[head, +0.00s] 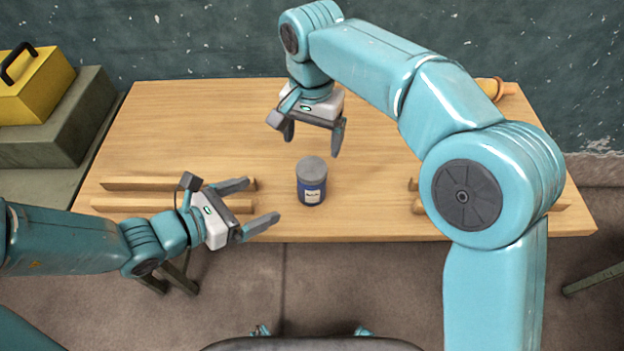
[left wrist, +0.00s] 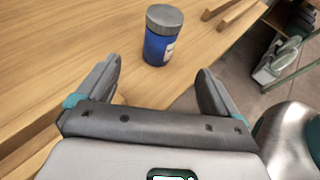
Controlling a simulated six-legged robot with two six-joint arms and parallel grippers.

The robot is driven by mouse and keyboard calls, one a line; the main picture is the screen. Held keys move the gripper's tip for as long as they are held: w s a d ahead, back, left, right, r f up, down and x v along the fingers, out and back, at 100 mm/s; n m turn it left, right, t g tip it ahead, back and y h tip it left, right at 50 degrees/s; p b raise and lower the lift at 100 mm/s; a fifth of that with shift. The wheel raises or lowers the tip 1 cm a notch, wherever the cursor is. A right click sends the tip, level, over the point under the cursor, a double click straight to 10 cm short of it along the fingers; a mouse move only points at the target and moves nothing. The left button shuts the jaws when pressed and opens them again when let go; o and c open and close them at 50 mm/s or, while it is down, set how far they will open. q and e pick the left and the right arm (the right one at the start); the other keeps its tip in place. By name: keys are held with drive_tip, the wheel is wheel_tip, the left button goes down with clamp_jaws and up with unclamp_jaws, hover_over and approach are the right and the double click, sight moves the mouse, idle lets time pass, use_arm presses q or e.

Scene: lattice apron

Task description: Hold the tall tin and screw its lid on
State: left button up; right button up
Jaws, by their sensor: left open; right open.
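The tall tin (head: 312,193) is blue with a white label and stands upright near the front middle of the table. Its grey lid (head: 312,168) sits on top; whether it is tight cannot be told. In the left wrist view the tin (left wrist: 157,49) stands ahead of the fingertips, with the lid (left wrist: 165,17) on it. My left gripper (head: 263,204) is open and empty, to the left of the tin and pointing at it, not touching. My right gripper (head: 312,138) is open and empty, pointing down above and behind the tin, apart from the lid.
Wooden rails lie on the wooden table (head: 190,125) at the left (head: 150,184) and right, either side of the tin. An orange object (head: 495,88) lies at the back right, partly behind my right arm. A yellow toolbox (head: 35,85) stands off the table, left.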

sight(300, 185)
drive_tip(key=shift+s+a+r, duration=0.1)
drive_tip(key=shift+s, duration=0.3)
use_arm(q)
drive_tip(key=x, duration=1.5)
drive_tip(key=shift+d, duration=0.25)
drive_tip(key=shift+w+d+f, duration=0.15)
drive_tip(key=shift+w+d, duration=0.05)
drive_tip(key=shift+w, duration=0.1)
use_arm(e)
drive_tip(key=shift+w, duration=0.2)
use_arm(q)
drive_tip(key=shift+s, duration=0.1)
drive_tip(key=shift+c, duration=0.2)
